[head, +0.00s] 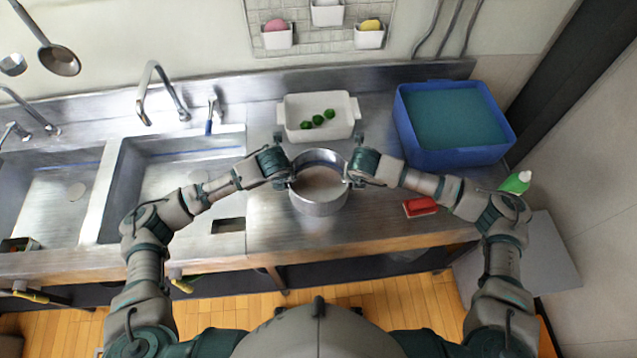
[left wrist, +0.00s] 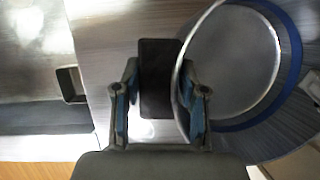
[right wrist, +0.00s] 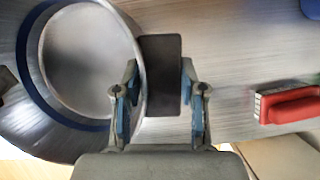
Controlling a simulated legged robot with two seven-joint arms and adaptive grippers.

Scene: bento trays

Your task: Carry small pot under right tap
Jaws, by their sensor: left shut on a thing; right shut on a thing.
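The small pot (head: 318,207) is a round steel pot with two dark side handles, upright over the steel counter right of the sinks. I cannot tell if its base touches the counter. My left gripper (head: 287,182) is shut on its left handle; that dark handle (left wrist: 160,78) sits between the fingers in the left wrist view. My right gripper (head: 350,181) is shut on its right handle (right wrist: 162,75). The pot looks empty inside. The right tap (head: 160,90) is a curved steel spout at the back of the right sink (head: 118,190), left of the pot.
A white tray (head: 291,122) with green pieces stands behind the pot. A blue tub (head: 455,158) is at the back right. A red-handled brush (head: 420,206) and green bottle (head: 516,182) lie to the right. Another sink (head: 75,215) is at far left.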

